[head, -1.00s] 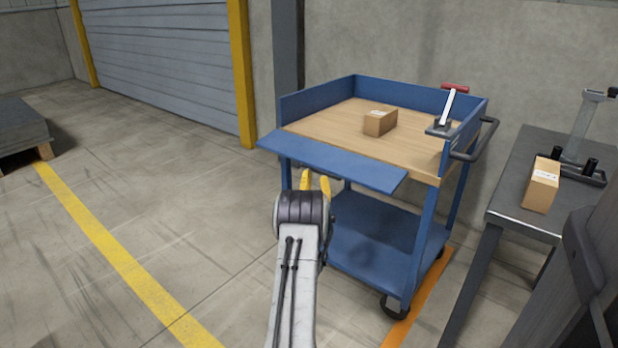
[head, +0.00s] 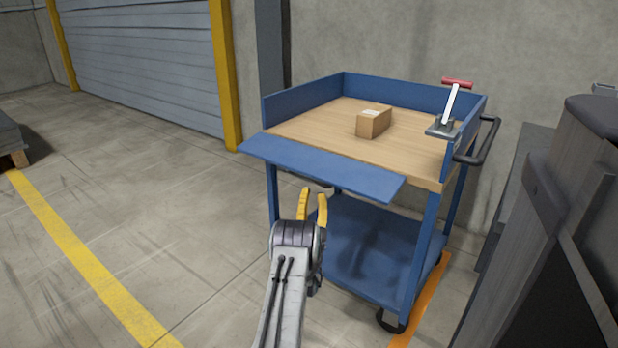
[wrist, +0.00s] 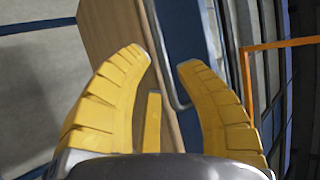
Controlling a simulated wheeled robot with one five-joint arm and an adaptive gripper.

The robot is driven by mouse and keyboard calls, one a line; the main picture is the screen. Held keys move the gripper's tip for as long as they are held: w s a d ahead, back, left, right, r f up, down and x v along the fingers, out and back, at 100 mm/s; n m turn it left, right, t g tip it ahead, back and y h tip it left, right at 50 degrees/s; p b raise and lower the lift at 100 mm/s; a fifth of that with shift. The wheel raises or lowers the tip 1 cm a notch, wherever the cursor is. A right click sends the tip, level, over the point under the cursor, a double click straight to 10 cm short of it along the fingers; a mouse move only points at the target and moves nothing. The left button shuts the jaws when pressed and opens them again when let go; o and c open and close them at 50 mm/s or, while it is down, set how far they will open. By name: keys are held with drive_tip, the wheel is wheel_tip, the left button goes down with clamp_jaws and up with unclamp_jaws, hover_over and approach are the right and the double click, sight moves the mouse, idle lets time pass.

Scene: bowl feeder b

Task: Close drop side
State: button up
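The drop side (head: 320,168) is a blue panel hanging out from the cart's front edge, lowered and sloping outward. The blue cart (head: 425,240) has a wooden top (head: 320,128) and raised sides on its other edges. My gripper (head: 312,195) has yellow fingers, which are apart and empty. In the head view the fingertips point up just below the drop side's outer edge; I cannot tell whether they touch it. In the wrist view my open gripper (wrist: 163,62) faces a brown surface and a blue panel, which I cannot identify surely.
A cardboard box (head: 373,122) sits on the cart top. A red-handled lever (head: 450,105) stands at the right side, near the black push handle (head: 485,142). A dark shape hides most of the right side. Open floor (head: 150,210) lies to the left.

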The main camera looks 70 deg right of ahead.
sight(312, 181)
drive_tip(key=shift+b+x, duration=0.75)
drive_tip(key=shift+x, duration=1.65)
drive_tip(key=shift+o, duration=0.3)
clamp_jaws()
